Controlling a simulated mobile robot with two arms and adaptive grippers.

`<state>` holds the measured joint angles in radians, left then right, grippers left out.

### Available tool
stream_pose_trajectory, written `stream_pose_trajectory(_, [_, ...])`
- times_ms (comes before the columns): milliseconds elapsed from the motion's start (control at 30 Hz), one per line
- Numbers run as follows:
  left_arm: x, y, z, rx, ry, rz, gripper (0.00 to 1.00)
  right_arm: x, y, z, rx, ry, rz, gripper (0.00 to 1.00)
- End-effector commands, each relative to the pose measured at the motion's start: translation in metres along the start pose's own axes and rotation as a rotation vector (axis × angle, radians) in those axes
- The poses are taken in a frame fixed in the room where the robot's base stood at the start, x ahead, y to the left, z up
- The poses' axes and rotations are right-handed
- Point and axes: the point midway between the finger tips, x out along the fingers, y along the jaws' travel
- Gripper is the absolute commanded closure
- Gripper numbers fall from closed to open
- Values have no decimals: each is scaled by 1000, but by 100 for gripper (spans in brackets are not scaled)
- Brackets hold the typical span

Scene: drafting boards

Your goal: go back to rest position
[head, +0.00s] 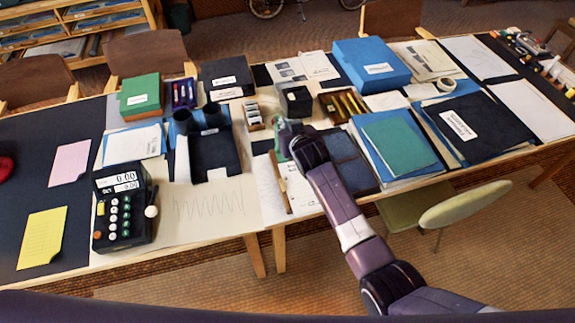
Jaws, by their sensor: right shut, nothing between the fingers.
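My right arm comes in from the bottom right and reaches over the front edge of the tables. My right gripper (286,138) is at its far end, low over the middle of the tabletop, and is shut with nothing in it. It is small and seen partly from behind, so its fingertips are hard to make out. It is just left of the dark flat pads and in front of a small black box (295,100). Whether it touches anything under it I cannot tell. My left gripper is not in view.
Blue and green folders (400,140) lie right of my forearm. A black button device (124,205) with a numeric display is on the left. A wooden tray (342,106) sits behind my gripper. A pale green chair (465,205) stands close in front, right of my arm.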

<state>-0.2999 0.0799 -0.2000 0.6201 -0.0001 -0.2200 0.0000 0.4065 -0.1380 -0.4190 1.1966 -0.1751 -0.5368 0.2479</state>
Motion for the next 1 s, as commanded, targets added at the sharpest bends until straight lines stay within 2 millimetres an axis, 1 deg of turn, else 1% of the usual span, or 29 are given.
stream_pose_trajectory(433, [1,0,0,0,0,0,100,0,1,2,1,-2,1,100])
stream_pose_trajectory(500, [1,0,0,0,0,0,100,-4,4,9,7,-14,6,100])
stream_pose_trajectory(567, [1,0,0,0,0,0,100,-12,9,22,18,-39,15,100])
stream_pose_trajectory(667, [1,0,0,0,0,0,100,-36,23,56,48,-108,38,100])
stream_pose_trajectory(700, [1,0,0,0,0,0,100,-50,30,73,60,-144,49,100])
stream_pose_trajectory(767, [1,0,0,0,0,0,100,-74,41,99,81,-203,66,100])
stream_pose_trajectory(800, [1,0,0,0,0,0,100,-92,48,116,90,-243,77,100])
stream_pose_trajectory(867, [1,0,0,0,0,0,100,-120,57,140,106,-304,91,100])
stream_pose_trajectory(900, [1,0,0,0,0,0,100,-140,63,155,111,-342,99,100])
stream_pose_trajectory(967, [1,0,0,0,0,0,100,-172,71,176,120,-402,110,100])
stream_pose_trajectory(1000, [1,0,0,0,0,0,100,-194,75,189,123,-441,116,100])
